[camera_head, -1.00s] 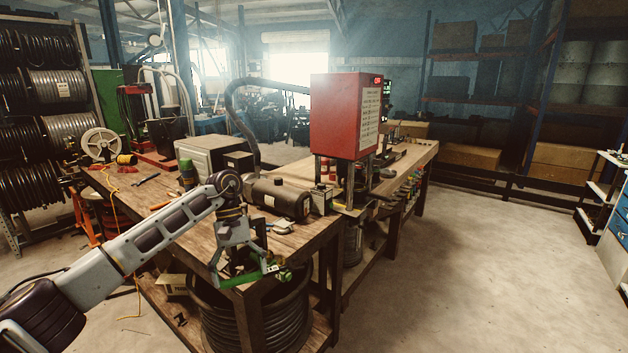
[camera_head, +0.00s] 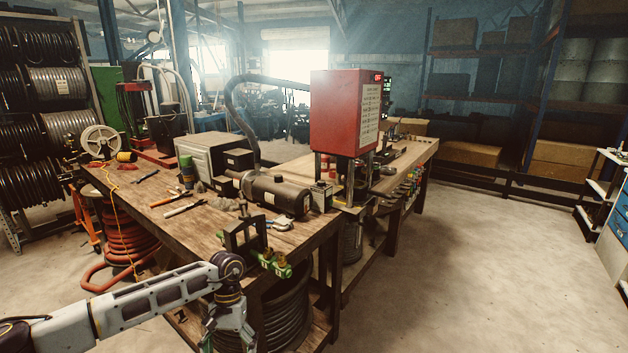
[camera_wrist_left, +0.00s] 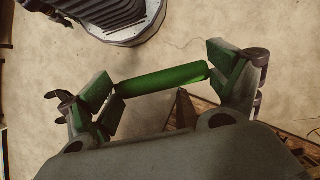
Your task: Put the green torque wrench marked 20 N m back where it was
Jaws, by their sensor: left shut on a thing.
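My left gripper (camera_head: 228,345) hangs low in front of the bench, at the bottom of the head view, with its fingers partly cut off by the frame edge. In the left wrist view the gripper (camera_wrist_left: 162,80) is shut on a green bar-shaped handle, the green torque wrench (camera_wrist_left: 165,79). It lies across between the two finger pads, over the floor. The rest of the wrench and any 20 N m marking cannot be made out. My right gripper is not in view.
A green block with brass fittings (camera_head: 272,263) sits at the bench's front edge by a dark bracket (camera_head: 243,238). A hammer-like tool (camera_head: 184,208) lies on the wooden bench (camera_head: 205,240). A red crimper (camera_head: 345,115) stands behind. A black hose coil (camera_head: 290,315) is under the bench. Floor at right is clear.

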